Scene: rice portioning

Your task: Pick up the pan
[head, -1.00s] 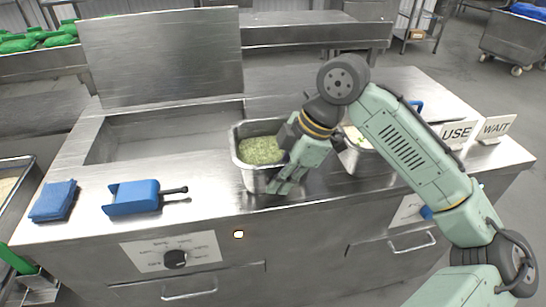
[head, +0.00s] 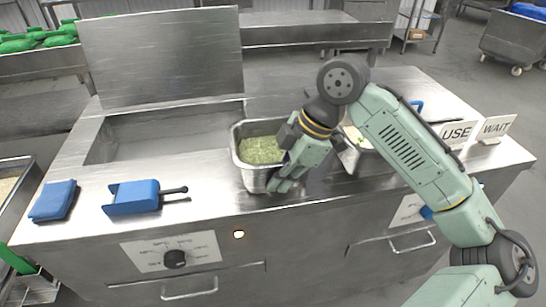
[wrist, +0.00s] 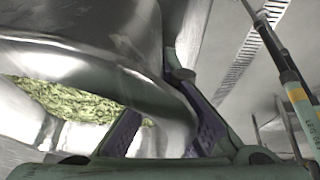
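The pan (head: 247,173) is a deep steel pan with green, herb-like rice in it, upright on the steel counter in the middle of the head view. My gripper (head: 279,183) is at its right front corner, pointing down and tilted. In the wrist view, my gripper's two fingers (wrist: 165,122) lie on either side of the pan's rim and wall (wrist: 175,118), shut on it. The exact contact at the fingertips is partly hidden by the rim. Green rice (wrist: 65,98) shows inside the pan at left.
A second steel pan (head: 362,160) stands to the right, partly behind my arm. A blue scoop (head: 135,197) and a folded blue cloth (head: 54,201) lie at left. USE (head: 457,133) and WAIT (head: 496,127) signs stand at right. An open well (head: 165,135) lies behind left.

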